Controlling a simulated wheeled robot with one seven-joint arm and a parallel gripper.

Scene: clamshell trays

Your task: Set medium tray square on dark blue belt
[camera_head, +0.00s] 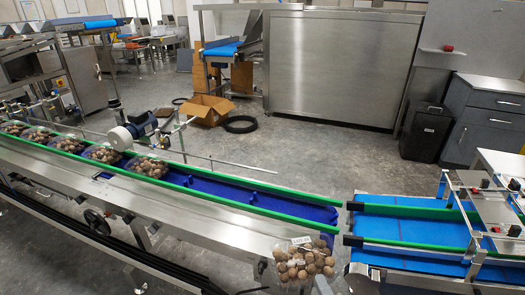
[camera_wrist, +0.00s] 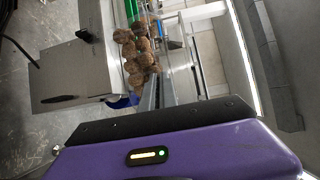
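The clear clamshell tray (camera_head: 304,264) of brown round produce, with a white label on top, is at the bottom of the head view, in front of the near end of the dark blue belt (camera_head: 225,188). It is off the belt and looks tilted. In the wrist view its brown contents (camera_wrist: 136,48) show just beyond my gripper (camera_wrist: 152,88), whose purple body fills the bottom. My gripper appears to hold the tray; the finger contact is mostly hidden. Several similar filled trays (camera_head: 150,167) sit in a row on the left part of the dark blue belt.
Green rails (camera_head: 260,210) edge the dark blue belt; its right end is bare. A brighter blue belt (camera_head: 405,208) lies to the right across a small gap. A cardboard box (camera_head: 208,109) is on the floor behind.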

